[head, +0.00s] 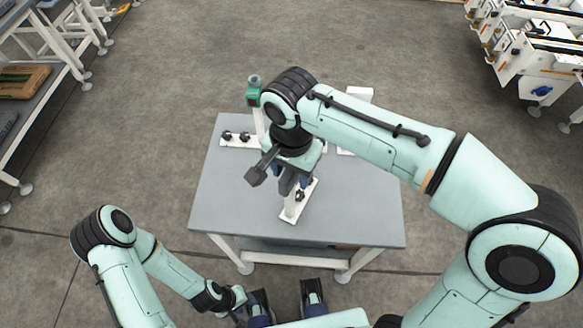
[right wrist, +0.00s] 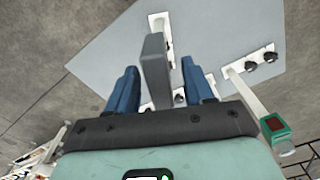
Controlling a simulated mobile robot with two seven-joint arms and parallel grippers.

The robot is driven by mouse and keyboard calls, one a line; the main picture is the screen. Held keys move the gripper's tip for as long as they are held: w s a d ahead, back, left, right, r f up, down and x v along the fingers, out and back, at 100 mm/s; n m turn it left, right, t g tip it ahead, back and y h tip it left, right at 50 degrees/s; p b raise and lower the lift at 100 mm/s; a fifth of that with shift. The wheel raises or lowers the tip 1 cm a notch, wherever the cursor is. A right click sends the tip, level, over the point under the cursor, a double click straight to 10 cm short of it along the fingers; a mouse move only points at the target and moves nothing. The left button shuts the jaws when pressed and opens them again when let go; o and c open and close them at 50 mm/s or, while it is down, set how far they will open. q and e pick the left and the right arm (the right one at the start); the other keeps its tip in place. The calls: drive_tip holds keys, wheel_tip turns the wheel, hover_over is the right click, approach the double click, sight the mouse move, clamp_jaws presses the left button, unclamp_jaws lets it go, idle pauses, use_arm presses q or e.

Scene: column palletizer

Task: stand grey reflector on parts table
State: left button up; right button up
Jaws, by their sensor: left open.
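The grey reflector (right wrist: 154,72) is a dark grey block that stands between the two blue fingers of my right gripper (right wrist: 160,85) in the right wrist view. Narrow gaps seem to show on both sides, so the fingers look open around it. In the head view my right gripper (head: 285,180) is low over the parts table (head: 350,210), and it partly hides the reflector. A white post and foot plate (head: 291,214) show below it, at the table's near part. My left gripper (head: 286,298) is open and empty in front of the table's near edge.
A green device (head: 254,97) on a white post stands at the table's back left, its foot (head: 236,140) carrying black knobs. A white part (head: 359,94) stands at the back right. The table's right and left sides are clear. Shelving (head: 40,90) is at far left.

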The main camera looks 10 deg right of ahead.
use_arm(q)
drive_tip(key=r+p, duration=0.1)
drive_tip(key=w+r+p, duration=0.1)
drive_tip(key=r+p, duration=0.1)
drive_tip(key=shift+w+r, duration=0.15)
use_arm(e)
wheel_tip(320, 180, up, 12)
drive_tip(key=shift+r, duration=0.15)
idle(0.5)
